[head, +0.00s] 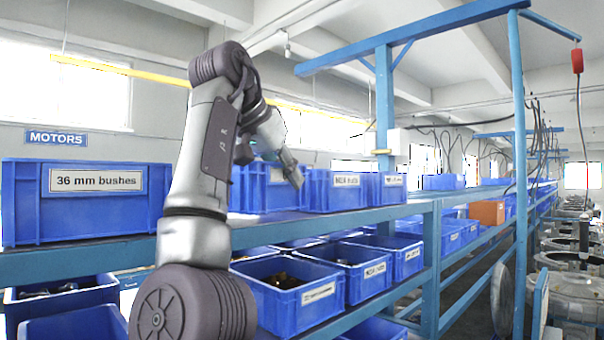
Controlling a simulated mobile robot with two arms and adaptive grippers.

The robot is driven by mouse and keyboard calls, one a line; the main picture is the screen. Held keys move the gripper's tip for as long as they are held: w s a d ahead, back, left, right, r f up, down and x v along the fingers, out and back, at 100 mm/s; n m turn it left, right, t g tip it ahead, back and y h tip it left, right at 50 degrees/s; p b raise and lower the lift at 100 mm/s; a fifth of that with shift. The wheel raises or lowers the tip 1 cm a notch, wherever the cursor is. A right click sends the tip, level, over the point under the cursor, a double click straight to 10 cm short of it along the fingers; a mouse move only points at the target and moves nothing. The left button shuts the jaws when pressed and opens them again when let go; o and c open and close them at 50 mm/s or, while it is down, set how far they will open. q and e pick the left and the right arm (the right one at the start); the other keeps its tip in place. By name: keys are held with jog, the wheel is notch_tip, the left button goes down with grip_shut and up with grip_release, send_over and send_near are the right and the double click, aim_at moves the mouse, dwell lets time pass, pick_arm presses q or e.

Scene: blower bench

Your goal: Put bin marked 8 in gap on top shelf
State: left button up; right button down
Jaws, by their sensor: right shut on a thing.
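My right gripper (293,172) reaches over the top shelf (290,228) and is shut at the upper edge of a blue bin (256,190), partly hidden behind my arm. Another blue bin (335,192) with a white label stands just right of the gripper. A smaller-looking labelled blue bin (386,188) stands right of that. I cannot read an 8 on any bin. My arm hides the shelf between the large bin marked "36 mm bushes" (95,215) and the bin at the gripper. My left gripper is not in view.
Blue bins with parts (290,310) fill the lower shelf. A blue post (384,120) rises behind the top shelf. An orange box (487,212) sits farther along. An aisle runs at right beside round metal machines (570,262). A red hanging pendant (577,61) is at upper right.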

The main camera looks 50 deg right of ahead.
jog(key=w, duration=0.3)
jog(key=shift+w+d+f+b, duration=0.1)
jog(key=shift+d+f+b, duration=0.1)
jog(key=shift+f+b, duration=0.15)
jog(key=shift+f, duration=0.5)
jog(key=c, duration=1.1)
grip_release()
jog(key=shift+c, duration=0.2)
jog(key=shift+a, duration=0.1)
jog(key=v, duration=0.7)
jog(key=shift+a+r, duration=0.2)
jog(key=shift+a, duration=0.05)
jog(key=shift+d, duration=0.1)
